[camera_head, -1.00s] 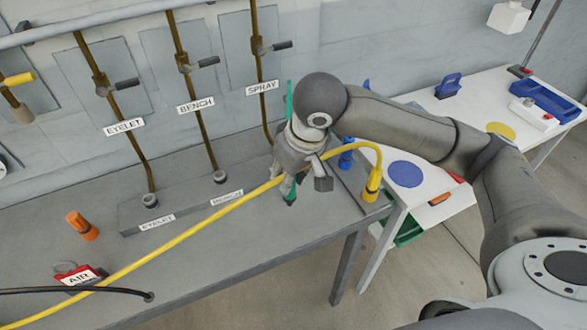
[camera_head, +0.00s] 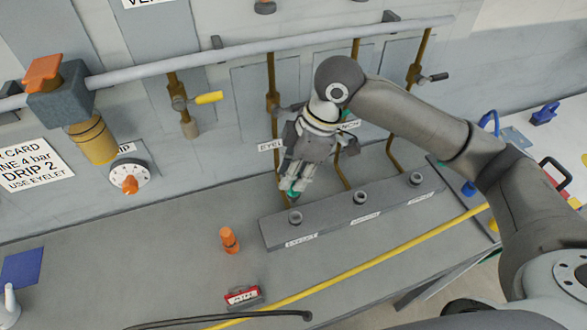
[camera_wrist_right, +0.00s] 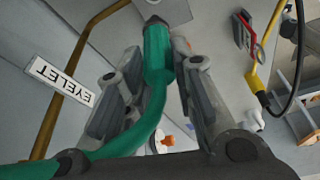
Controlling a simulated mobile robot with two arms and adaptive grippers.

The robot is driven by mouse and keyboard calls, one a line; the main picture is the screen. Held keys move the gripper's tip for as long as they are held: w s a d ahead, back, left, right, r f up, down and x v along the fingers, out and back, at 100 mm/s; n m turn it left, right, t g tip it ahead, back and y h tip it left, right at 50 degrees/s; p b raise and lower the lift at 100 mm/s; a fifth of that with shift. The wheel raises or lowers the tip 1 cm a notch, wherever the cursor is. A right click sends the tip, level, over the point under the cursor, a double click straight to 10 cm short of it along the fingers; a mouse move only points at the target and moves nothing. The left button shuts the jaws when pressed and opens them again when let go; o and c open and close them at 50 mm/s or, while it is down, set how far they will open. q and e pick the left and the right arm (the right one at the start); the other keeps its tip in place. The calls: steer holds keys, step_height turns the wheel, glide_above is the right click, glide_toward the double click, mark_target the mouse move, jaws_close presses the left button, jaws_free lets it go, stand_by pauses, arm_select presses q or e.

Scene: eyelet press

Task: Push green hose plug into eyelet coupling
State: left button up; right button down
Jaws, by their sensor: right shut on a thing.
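My right gripper (camera_head: 291,186) is shut on the green hose plug (camera_head: 292,194), just above the eyelet coupling (camera_head: 295,217). Only a little of the plug shows between the fingertips in the head view. The eyelet coupling is the leftmost of three round grey sockets on a long grey block (camera_head: 330,226). In the right wrist view the green plug (camera_wrist_right: 157,55) lies between the fingers, with a dark tip at the top and its hose curving down to the left. A gap seems to remain between plug and coupling. My left gripper is not in view.
The bench coupling (camera_head: 360,197) and spray coupling (camera_head: 416,179) stand to the right on the block. An orange plug (camera_head: 229,240) stands on the bench, with a red AIR-labelled item (camera_head: 243,296) nearer. A yellow hose (camera_head: 372,265) crosses in front. Brown pipes and a wall rise behind.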

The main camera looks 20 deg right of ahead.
steer(key=shift+s+d, duration=0.25)
steer(key=shift+d, duration=0.2)
steer(key=shift+w+a, duration=0.1)
steer(key=shift+a, duration=0.05)
steer(key=shift+a+r+p, duration=0.1)
steer(key=shift+r+p, duration=0.05)
steer(key=shift+p, duration=0.55)
step_height(320, 180, down, 5)
steer(key=shift+f+b, duration=0.1)
steer(key=shift+b, duration=1)
steer(key=shift+f, duration=0.4)
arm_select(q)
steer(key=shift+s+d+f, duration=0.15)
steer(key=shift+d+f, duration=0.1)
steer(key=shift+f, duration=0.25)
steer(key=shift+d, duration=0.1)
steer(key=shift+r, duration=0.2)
